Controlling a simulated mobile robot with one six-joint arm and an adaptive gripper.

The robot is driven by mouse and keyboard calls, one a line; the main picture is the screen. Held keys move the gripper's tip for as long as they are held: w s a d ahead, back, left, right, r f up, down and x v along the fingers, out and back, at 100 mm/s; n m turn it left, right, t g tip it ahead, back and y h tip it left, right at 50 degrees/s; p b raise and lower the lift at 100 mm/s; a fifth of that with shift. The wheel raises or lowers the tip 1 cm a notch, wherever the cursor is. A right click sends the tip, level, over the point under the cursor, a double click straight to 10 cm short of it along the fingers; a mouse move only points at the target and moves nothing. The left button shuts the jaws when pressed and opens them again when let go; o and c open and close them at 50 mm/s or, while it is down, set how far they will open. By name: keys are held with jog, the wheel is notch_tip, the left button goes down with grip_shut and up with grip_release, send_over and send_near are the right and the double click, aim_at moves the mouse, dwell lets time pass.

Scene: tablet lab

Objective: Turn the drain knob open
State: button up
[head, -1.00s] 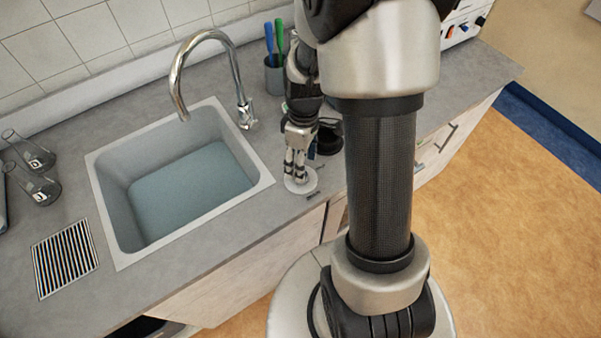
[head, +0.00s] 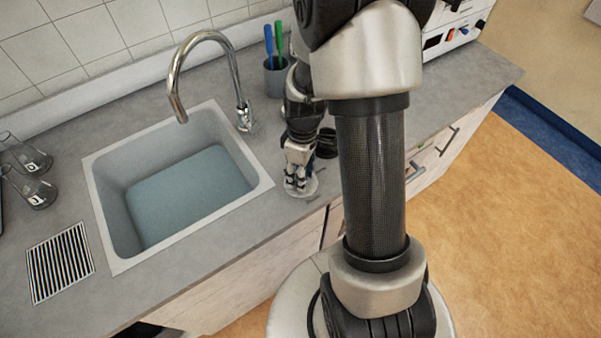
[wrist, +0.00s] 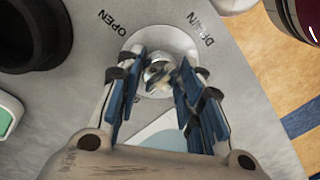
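The drain knob (wrist: 158,75) is a small shiny metal knob on a round pale plate (wrist: 181,42), seen in the wrist view. The plate lies on the grey counter, with the printed words OPEN (wrist: 113,22) to its upper left and DRAIN (wrist: 201,29) to its upper right. My gripper (wrist: 160,72) points down over the plate, its blue-padded fingers apart, one on each side of the knob. I cannot tell whether the pads touch it. In the head view my gripper (head: 295,184) hides the knob, and the plate's rim (head: 312,188) shows around the fingers.
The sink (head: 262,185) with bluish water (head: 190,187) and a tall faucet (head: 236,75) is left of my gripper. A dark round object (head: 327,143) stands close behind it. A pen cup (head: 275,78) is farther back. Flasks (head: 38,190) and a striped grate (head: 60,262) are far left.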

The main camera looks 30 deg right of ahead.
jog(key=c, duration=0.5)
jog(key=shift+m, duration=0.3)
jog(key=m, duration=0.3)
jog(key=shift+d+m+p, duration=0.1)
jog(key=shift+m+p, duration=0.2)
jog(key=m, duration=0.3)
jog(key=shift+s+m+p, duration=0.1)
jog(key=shift+m+p, duration=0.2)
jog(key=m+p, duration=0.1)
jog(key=m, duration=0.4)
jog(key=shift+r+t+p, duration=0.1)
jog(key=shift+t+p, duration=0.2)
jog(key=shift+t, duration=0.1)
jog(key=shift+m+p, duration=1.05)
jog(key=shift+m, duration=1.45)
jog(key=o, duration=1.1)
jog(key=shift+s, duration=0.1)
